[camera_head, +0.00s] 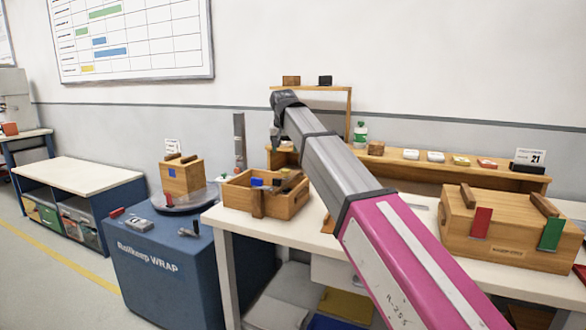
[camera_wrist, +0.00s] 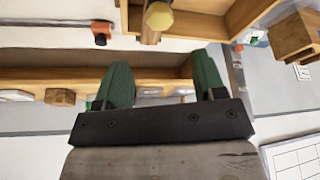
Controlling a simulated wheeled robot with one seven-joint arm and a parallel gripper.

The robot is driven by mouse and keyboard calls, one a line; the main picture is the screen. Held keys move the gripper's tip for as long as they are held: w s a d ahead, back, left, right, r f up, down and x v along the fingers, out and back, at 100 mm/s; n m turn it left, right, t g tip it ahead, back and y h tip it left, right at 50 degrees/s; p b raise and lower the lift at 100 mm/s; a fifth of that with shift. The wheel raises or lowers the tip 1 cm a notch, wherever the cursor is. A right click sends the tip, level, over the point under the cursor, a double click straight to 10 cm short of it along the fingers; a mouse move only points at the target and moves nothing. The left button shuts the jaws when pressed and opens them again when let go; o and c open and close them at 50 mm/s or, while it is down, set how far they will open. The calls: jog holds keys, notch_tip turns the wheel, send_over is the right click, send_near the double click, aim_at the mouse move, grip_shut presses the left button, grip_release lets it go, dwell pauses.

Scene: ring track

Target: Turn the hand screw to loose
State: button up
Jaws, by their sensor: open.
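My gripper (camera_wrist: 163,78) is open in the wrist view, its two green fingers apart with nothing between them. A wooden handle with a yellowish hexagonal end (camera_wrist: 158,16) lies beyond the fingertips, apart from them; it may belong to the hand screw, but I cannot tell for sure. A dark tool with an orange-red end (camera_wrist: 101,32) is to its left. In the head view, an upright wooden piece (camera_head: 258,205) stands against the front of an open wooden tray (camera_head: 287,206) on the bench. My arm reaches over the bench, and its fingers are mostly hidden there.
A wooden box with red and green tabs (camera_head: 505,235) stands at the bench's right. A wooden shelf (camera_head: 400,166) with small items runs along the back. A blue cabinet (camera_head: 155,265) with a wooden box (camera_head: 181,179) on a turntable is left.

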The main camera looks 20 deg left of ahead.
aim_at(286, 170)
jog(key=x, duration=1)
jog(key=shift+f, duration=0.1)
jog(key=c, duration=0.9)
